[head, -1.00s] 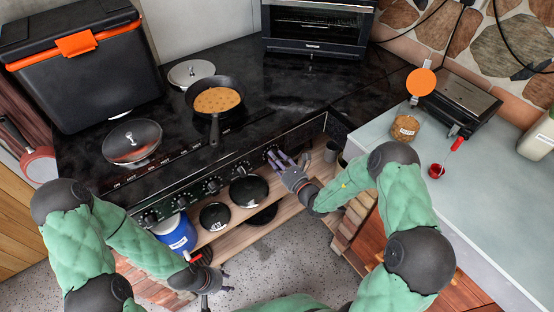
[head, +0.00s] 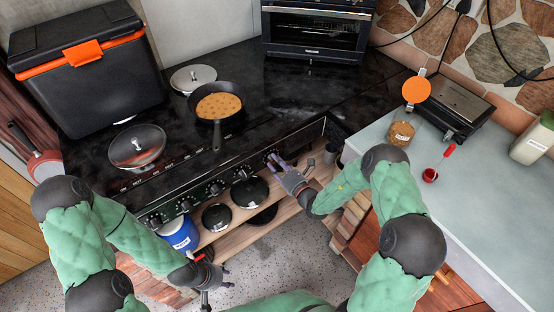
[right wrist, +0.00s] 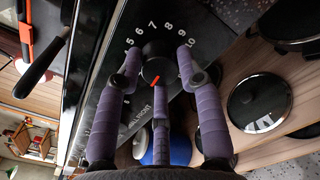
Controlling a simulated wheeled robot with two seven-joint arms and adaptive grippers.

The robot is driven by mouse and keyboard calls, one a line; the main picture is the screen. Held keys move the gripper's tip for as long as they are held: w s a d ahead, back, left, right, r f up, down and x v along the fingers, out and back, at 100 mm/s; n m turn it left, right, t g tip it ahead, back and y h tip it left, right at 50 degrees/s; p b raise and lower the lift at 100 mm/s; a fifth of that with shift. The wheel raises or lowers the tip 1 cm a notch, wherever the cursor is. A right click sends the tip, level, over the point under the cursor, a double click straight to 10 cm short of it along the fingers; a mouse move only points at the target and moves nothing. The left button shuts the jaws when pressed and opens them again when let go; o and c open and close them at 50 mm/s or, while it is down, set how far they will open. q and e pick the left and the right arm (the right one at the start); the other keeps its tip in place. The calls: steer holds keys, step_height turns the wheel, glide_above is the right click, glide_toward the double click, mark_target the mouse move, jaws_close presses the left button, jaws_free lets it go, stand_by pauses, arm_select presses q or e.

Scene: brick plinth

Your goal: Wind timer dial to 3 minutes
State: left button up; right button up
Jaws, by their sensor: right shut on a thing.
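The dial is a round black knob (right wrist: 157,62) on the stove's dark front panel, with white numbers around it; 5 to 10 show in the right wrist view. Its red pointer mark faces down and slightly left there, away from those numbers. The smaller numbers are hidden or out of sight. My right gripper (head: 276,162) is at the right end of the panel. Its purple fingers (right wrist: 159,72) are shut around the knob, one on each side and one below. My left gripper (head: 222,285) hangs empty in front of the stove, fingers spread.
A frying pan (head: 219,106) with food sits on the black stove top beside lids (head: 137,147). More knobs line the panel to the left. Black pots (head: 249,191) and a blue container (head: 180,236) stand on the shelf below. A grey counter (head: 480,205) lies right.

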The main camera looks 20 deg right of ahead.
steer(key=shift+m+p, duration=2.55)
steer(key=shift+m, duration=1.95)
steer(key=o, duration=1.1)
steer(key=shift+o, duration=0.2)
steer(key=v, duration=1.2)
